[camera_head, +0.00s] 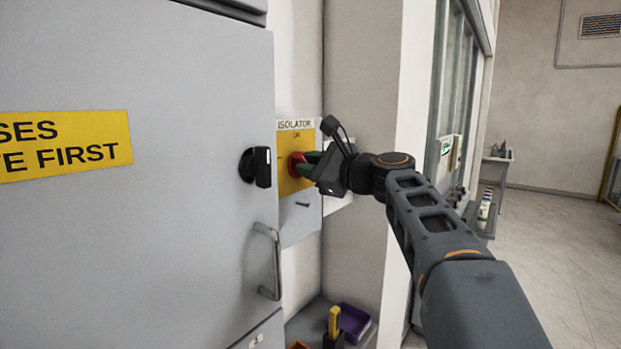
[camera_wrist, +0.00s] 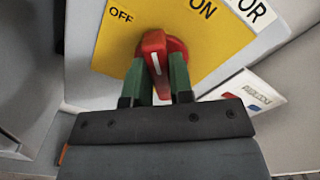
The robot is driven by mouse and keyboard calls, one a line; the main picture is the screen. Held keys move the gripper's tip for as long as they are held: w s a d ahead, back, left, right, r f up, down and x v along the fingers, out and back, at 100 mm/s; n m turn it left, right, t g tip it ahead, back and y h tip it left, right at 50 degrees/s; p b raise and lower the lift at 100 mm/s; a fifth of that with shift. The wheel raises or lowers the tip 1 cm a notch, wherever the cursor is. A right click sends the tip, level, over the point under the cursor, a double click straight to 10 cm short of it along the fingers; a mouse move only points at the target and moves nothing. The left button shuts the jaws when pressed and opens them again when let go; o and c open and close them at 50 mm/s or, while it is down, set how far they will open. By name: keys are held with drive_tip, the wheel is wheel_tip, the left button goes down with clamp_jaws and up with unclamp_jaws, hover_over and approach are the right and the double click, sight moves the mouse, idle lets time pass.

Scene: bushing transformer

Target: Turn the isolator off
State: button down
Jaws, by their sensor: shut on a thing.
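The isolator is a yellow plate (camera_head: 288,185) on a grey box under an "ISOLATOR" label, with a red rotary handle (camera_head: 294,165). In the wrist view the plate (camera_wrist: 220,40) reads OFF at upper left and ON to its right. The red handle (camera_wrist: 152,46) bears a white line and stands nearly upright there, its upper end between the two words. My gripper (camera_head: 306,164) has its green fingers around the handle. In the wrist view my gripper (camera_wrist: 158,70) is shut on it, one finger on each side.
A grey cabinet door with a black knob (camera_head: 257,166), a metal handle (camera_head: 268,262) and a yellow sign (camera_head: 65,143) is on the left. A purple bin (camera_head: 354,322) and a yellow-handled tool (camera_head: 334,322) are below. A wall edge is close right of my gripper.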

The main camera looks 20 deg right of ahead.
drive_tip(key=shift+a+f+n+b, duration=0.1)
drive_tip(key=shift+f+n+b, duration=0.1)
drive_tip(key=shift+n+b, duration=1.8)
drive_tip(key=shift+f+n+b, duration=0.15)
drive_tip(key=shift+n+b, duration=1.05)
drive_tip(key=shift+n, duration=1.6)
drive_tip(key=c, duration=1)
unclamp_jaws()
drive_tip(key=shift+s, duration=0.1)
drive_tip(key=b+v, duration=0.2)
drive_tip(key=v, duration=1.1)
drive_tip(key=shift+s, duration=0.3)
